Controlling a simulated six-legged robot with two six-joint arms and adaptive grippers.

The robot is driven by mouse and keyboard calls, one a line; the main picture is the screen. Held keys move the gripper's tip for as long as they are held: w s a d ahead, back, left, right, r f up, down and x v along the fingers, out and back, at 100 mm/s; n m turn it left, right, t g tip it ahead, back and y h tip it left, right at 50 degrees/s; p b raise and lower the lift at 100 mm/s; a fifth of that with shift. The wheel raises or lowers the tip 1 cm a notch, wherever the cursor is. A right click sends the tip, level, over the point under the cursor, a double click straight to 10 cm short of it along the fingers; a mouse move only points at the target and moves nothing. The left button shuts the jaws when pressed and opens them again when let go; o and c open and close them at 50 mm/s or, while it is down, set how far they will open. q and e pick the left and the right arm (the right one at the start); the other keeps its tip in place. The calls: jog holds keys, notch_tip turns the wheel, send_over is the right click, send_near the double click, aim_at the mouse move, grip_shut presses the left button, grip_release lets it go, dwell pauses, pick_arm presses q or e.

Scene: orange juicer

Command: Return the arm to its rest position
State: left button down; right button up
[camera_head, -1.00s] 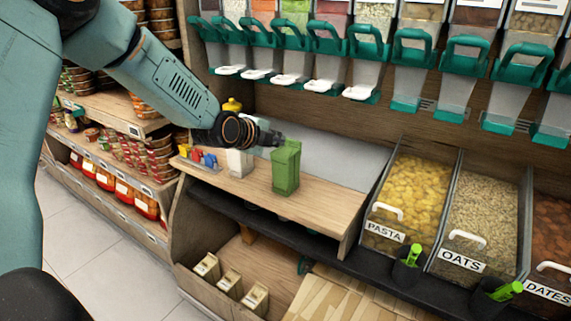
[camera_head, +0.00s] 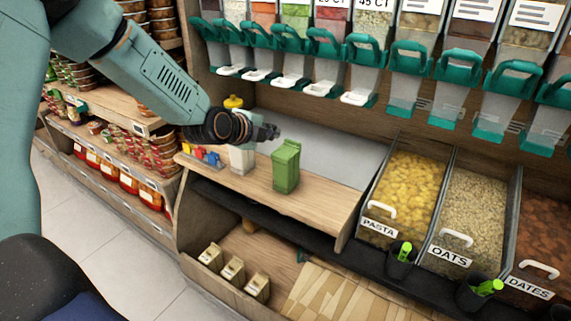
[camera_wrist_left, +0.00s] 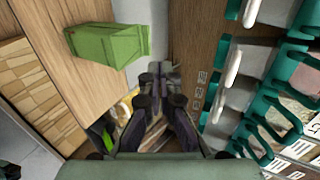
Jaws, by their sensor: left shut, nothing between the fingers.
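My left gripper (camera_head: 268,132) is in the head view, at the end of the arm that comes in from the upper left. The bin stands upright on the wooden counter (camera_head: 330,206). My right gripper is in neither view.
Dispensers with teal handles (camera_head: 325,50) hang above the counter. A white container (camera_head: 242,158) and small coloured items (camera_head: 203,155) stand left of the bin. Pasta (camera_head: 405,190) and oats (camera_head: 472,210) bins are at the right. Shelves of jars (camera_head: 150,150) stand at the left.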

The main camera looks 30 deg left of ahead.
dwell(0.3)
pick_arm(q)
jog(key=s+d+f+n+g, duration=0.2)
jog(key=s+d+f+n, duration=0.3)
jog(key=s+f+n, duration=0.35)
jog(key=s+d+f+n+g, duration=0.3)
jog(key=s+d+f+n, duration=0.1)
jog(key=s+f+n, duration=0.4)
jog(key=s+d+f+n+g, duration=0.1)
jog(key=s+f+g, duration=0.1)
jog(key=s, duration=0.7)
jog(key=s+d+f+n+g, duration=0.1)
jog(key=s+f+g, duration=0.1)
jog(key=s+f, duration=0.3)
jog(key=s+d+f+n+g+y, duration=0.1)
jog(key=s+d+f+g, duration=0.1)
jog(key=s, duration=1.1)
notch_tip(320, 180, down, 2)
jog(key=shift+s+f+g, duration=0.15)
jog(key=shift+s+g, duration=0.15)
jog(key=shift+g, duration=0.3)
